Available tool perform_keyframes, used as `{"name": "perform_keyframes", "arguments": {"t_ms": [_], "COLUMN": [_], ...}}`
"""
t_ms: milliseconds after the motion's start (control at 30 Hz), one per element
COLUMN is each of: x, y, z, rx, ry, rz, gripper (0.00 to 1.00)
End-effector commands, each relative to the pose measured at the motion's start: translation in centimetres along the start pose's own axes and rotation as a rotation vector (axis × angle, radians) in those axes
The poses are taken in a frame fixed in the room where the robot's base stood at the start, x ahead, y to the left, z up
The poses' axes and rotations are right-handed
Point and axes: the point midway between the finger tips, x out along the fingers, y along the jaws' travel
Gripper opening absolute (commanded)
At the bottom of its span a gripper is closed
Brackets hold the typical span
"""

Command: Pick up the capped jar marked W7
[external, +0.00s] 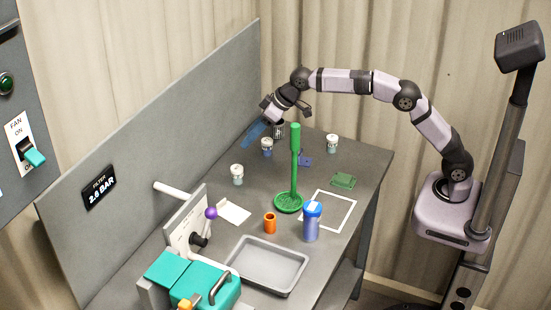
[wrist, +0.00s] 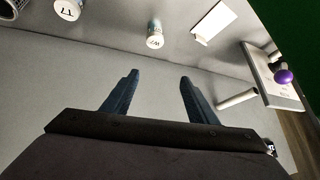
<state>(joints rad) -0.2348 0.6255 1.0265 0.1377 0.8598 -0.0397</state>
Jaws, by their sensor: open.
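A small white capped jar (external: 237,174) stands upright on the grey bench near the back panel; in the wrist view this jar (wrist: 155,36) carries a small label that seems to read W7. A second capped jar (external: 267,147) stands close to my gripper; it shows at the top left of the wrist view (wrist: 68,8), with a label that looks like T7 or 77. A third similar jar (external: 332,144) stands farther right, its label unreadable. My gripper (external: 253,133) is open and empty near the panel; its blue fingers (wrist: 160,77) are apart from the W7 jar.
A green stand (external: 295,170) rises mid-bench. A dark cup (external: 279,130) sits by my wrist. A white card (external: 234,212), orange cup (external: 270,223), blue-capped bottle (external: 312,222) and metal tray (external: 266,265) lie nearer the front. A white peg (external: 168,189) juts from the panel (external: 150,160).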

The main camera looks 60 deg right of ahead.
Motion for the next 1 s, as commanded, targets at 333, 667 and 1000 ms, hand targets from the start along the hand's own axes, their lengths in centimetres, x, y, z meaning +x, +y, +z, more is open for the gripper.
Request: {"name": "perform_keyframes", "arguments": {"t_ms": [333,667,1000], "x": [6.1,7.3,9.1], "y": [2.6,2.8,2.7], "z": [3.4,4.2,4.3], "rx": [-0.299,-0.341,-0.341], "ry": [-0.121,-0.131,-0.129], "rz": [-0.076,-0.088,-0.087], "gripper": [0.53,0.53,0.53]}}
